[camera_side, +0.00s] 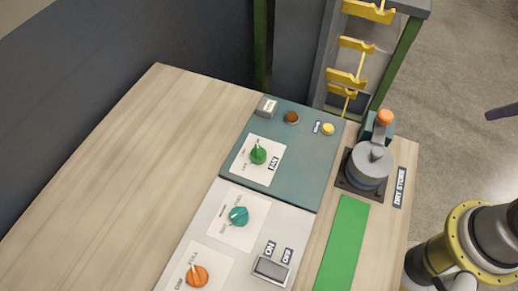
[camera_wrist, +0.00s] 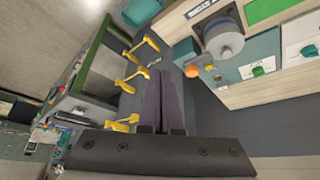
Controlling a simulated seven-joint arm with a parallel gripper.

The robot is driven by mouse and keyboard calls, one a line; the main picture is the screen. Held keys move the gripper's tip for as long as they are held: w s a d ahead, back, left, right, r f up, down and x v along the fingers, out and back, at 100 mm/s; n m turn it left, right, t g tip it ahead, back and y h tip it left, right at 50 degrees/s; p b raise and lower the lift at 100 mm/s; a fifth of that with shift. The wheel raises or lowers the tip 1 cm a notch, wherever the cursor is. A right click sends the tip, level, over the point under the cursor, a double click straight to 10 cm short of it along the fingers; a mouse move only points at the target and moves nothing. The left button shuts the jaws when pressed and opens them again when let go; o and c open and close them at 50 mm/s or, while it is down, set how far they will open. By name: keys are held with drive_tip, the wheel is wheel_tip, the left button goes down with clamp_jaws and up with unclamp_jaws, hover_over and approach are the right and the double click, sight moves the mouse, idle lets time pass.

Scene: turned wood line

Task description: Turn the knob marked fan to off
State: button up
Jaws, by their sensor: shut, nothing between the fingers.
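The green fan knob (camera_side: 258,155) sits on a white plate on the teal panel (camera_side: 300,182), with a dark label (camera_side: 272,164) beside it that seems to read FAN. Its pointer ridge points roughly toward the top of the side view. The small position words are too blurred to read. The green knob also shows at the right in the wrist view (camera_wrist: 258,71). My gripper (camera_wrist: 163,78) is shut and empty, its dark purple fingers together. In the side view only the fingertips (camera_side: 501,112) show at the right edge, well away from the knob.
A teal knob (camera_side: 238,215), an orange knob (camera_side: 197,275) and a rocker switch (camera_side: 271,269) are on the lighter panel. A grey device with an orange top (camera_side: 371,165) stands right of the teal panel. A rack with yellow hooks (camera_side: 347,78) stands behind. The left tabletop is clear.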

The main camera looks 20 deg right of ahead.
drive_tip(key=o, duration=0.5)
drive_tip(key=shift+s+f+m, duration=0.1)
drive_tip(key=shift+m, duration=0.2)
drive_tip(key=shift+c, duration=0.2)
drive_tip(key=o, duration=0.5)
drive_tip(key=r+m, duration=0.1)
drive_tip(key=w+r, duration=0.1)
drive_tip(key=r, duration=0.1)
drive_tip(key=shift+w+r+m, duration=0.2)
drive_tip(key=shift+r+m, duration=0.05)
drive_tip(key=shift+m, duration=0.15)
drive_tip(key=shift+o, duration=0.7)
drive_tip(key=w+a+r+m, duration=0.1)
drive_tip(key=w+a+r, duration=0.1)
drive_tip(key=w+r, duration=0.3)
drive_tip(key=shift+w+a+y, duration=0.2)
drive_tip(key=shift+w+y, duration=0.1)
drive_tip(key=w+a+r+g, duration=0.1)
drive_tip(key=w+a+r, duration=0.1)
drive_tip(key=w+a, duration=0.25)
drive_tip(key=n+g, duration=0.3)
drive_tip(key=g, duration=0.2)
hover_over(259, 151)
wheel_tip(259, 151, down, 16)
wheel_tip(259, 151, down, 13)
drive_tip(key=shift+w+r, duration=0.1)
